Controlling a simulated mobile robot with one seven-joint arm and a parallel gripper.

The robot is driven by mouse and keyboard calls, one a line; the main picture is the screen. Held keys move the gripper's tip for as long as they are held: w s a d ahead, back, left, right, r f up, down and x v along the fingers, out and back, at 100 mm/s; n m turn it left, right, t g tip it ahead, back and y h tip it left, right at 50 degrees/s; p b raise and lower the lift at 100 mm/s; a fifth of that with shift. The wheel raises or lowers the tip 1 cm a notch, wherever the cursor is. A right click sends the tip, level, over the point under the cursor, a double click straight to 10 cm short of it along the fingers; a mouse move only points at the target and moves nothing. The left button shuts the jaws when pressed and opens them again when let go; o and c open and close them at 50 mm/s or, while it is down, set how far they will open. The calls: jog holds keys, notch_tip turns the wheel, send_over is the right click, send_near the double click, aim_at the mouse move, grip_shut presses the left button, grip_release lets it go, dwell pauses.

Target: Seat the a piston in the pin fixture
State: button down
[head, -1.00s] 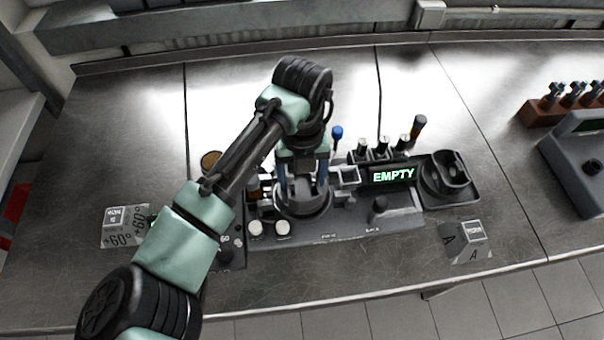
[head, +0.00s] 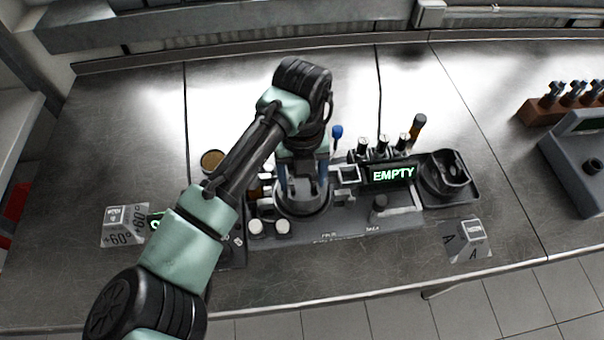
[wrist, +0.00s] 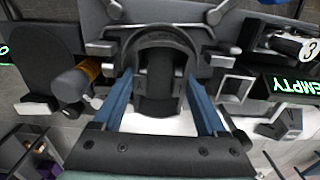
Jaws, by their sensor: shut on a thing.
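My gripper (head: 303,193) points down over the round dark pin fixture (head: 301,207) in the middle of the grey bench unit. In the wrist view its two blue fingers (wrist: 160,92) stand on either side of a dark grey piston (wrist: 158,78) and are shut on it. The piston lies inside the curved dark ring of the fixture (wrist: 163,37). Fingers and gripper body hide much of it, so I cannot tell whether it rests fully down. The display (head: 393,174) to the right reads EMPTY in green.
A dark tray with a round holder (head: 447,177) stands right of the display. Several upright numbered parts (head: 381,149) stand behind the display. A brown rack (head: 546,110) is far right. The front bench strip is clear.

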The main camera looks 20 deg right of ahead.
jog(key=shift+f+b, duration=0.45)
jog(key=shift+f, duration=0.2)
dwell(0.7)
dwell(0.3)
grip_release()
dwell(0.5)
jog(key=shift+r+p, duration=2.5)
jog(key=shift+r, duration=0.6)
